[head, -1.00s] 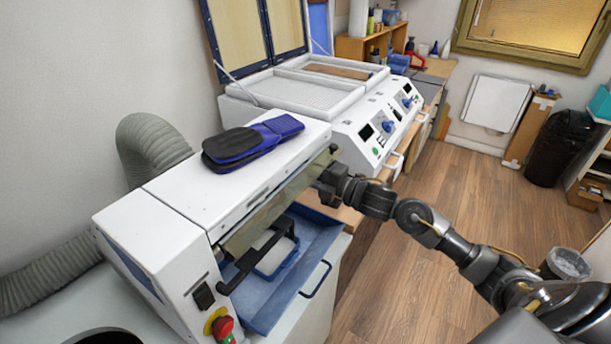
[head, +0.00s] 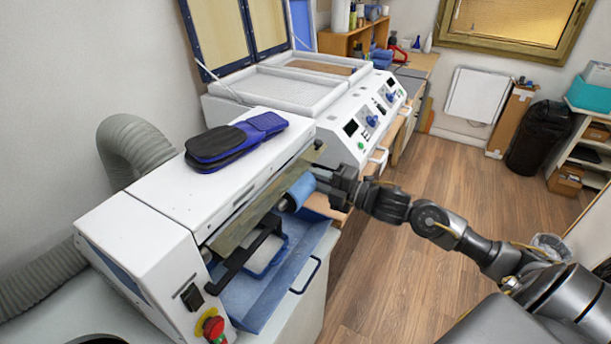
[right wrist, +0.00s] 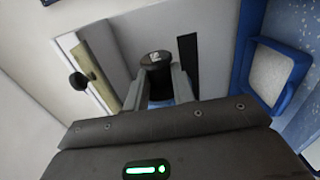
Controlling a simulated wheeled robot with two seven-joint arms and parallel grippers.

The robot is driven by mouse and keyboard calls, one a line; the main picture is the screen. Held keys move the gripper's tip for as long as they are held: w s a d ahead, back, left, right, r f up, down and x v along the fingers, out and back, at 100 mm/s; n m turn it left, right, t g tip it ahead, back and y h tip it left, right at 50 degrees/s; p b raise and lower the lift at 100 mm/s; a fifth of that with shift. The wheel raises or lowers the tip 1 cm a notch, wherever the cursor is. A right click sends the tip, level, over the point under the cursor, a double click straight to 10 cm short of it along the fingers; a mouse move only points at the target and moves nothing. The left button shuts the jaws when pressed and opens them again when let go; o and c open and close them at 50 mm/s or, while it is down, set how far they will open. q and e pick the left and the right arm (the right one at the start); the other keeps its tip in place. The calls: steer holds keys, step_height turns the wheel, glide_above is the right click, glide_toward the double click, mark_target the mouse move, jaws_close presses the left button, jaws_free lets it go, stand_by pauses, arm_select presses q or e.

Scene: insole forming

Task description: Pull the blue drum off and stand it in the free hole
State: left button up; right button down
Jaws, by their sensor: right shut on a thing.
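The blue drum (head: 301,190) shows at the front of the white sanding machine (head: 215,180), below its top edge. My right gripper (head: 322,181) is shut on the drum's right end, its arm reaching in from the right. In the right wrist view, my right gripper (right wrist: 160,85) has its fingers on both sides of a black round end piece (right wrist: 155,62), with a little blue showing near the palm. I cannot tell whether the drum is still on its spindle. The free hole is not clearly visible. My left gripper is not in view.
A blue tray (head: 303,250) with a handle lies below the drum. Dark insoles (head: 225,145) rest on top of the machine. A red stop button (head: 214,327) sits at its near end. A white forming press (head: 355,125) stands behind. Open floor lies right.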

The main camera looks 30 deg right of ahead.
steer(key=v, duration=0.9)
steer(key=shift+p, duration=0.35)
steer(key=shift+w, duration=0.1)
